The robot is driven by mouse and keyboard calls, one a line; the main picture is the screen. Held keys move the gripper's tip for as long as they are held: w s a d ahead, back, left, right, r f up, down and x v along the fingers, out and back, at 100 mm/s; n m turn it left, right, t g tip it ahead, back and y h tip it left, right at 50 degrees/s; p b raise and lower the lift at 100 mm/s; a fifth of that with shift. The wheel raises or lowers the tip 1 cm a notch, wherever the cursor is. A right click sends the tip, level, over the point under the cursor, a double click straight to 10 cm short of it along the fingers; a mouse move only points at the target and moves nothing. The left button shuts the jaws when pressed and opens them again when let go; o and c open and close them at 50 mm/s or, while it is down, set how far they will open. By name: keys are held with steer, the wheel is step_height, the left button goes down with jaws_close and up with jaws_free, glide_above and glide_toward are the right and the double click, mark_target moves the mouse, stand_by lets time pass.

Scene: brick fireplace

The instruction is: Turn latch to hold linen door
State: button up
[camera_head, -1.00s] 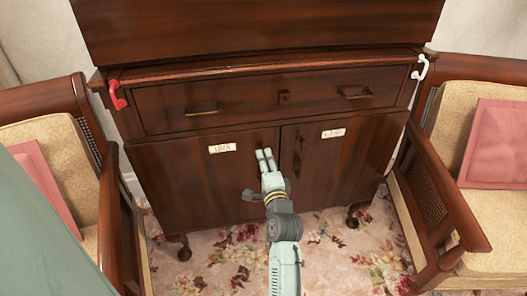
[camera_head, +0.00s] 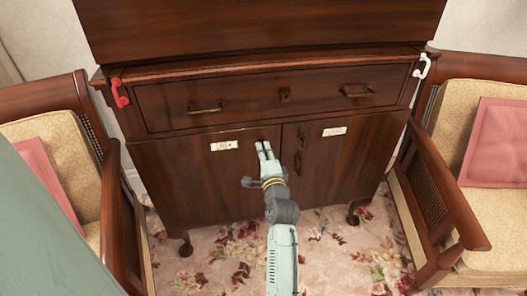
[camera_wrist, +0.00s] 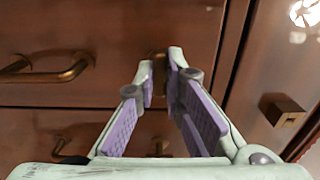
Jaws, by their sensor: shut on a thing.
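The dark wood cabinet has two lower doors. The left door (camera_head: 190,180) and the right door (camera_head: 345,160) each carry a small pale label whose lettering I cannot read. My gripper (camera_head: 264,147) is at the inner upper part of the left door, near the gap between the doors. In the wrist view my gripper (camera_wrist: 160,70) has its fingertips close together around a small brass-coloured piece (camera_wrist: 160,64), mostly hidden by the fingers. I cannot tell whether it is the latch. A dark handle (camera_head: 298,160) shows on the right door.
A drawer (camera_head: 235,98) with two brass pulls lies above the doors. A red hook (camera_head: 119,92) and a white hook (camera_head: 421,66) mark the cabinet's sides. Armchairs stand close at left (camera_head: 112,215) and right (camera_head: 440,190). Flowered carpet (camera_head: 215,250) lies in front.

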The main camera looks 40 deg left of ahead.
jaws_close()
steer(key=shift+n+b, duration=4.9)
steer(key=shift+n, duration=4)
steer(key=o, duration=0.6)
jaws_free()
